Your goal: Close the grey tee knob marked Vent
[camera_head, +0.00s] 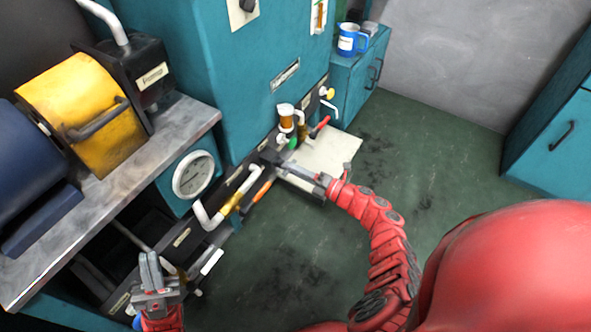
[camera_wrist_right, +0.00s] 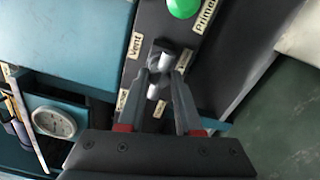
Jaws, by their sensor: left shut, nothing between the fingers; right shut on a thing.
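The grey tee knob (camera_wrist_right: 163,54) sits on the dark panel beside the label Vent (camera_wrist_right: 135,45) in the right wrist view. My right gripper (camera_wrist_right: 161,82) has its fingers on either side of the knob and is shut on it. The fingertips hide part of the knob. In the head view my right gripper (camera_head: 280,162) reaches the dark panel strip, and the knob there is too small and covered to make out. My left gripper (camera_head: 150,272) is shut and empty at the lower left, away from the knob.
A green knob (camera_wrist_right: 183,6) marked Prime is close by on the panel. Valves and pipes (camera_head: 232,198) line the strip, with a round gauge (camera_head: 193,175) above. A yellow motor (camera_head: 80,98) stands on the bench (camera_head: 190,120). The floor (camera_head: 290,260) in front is clear.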

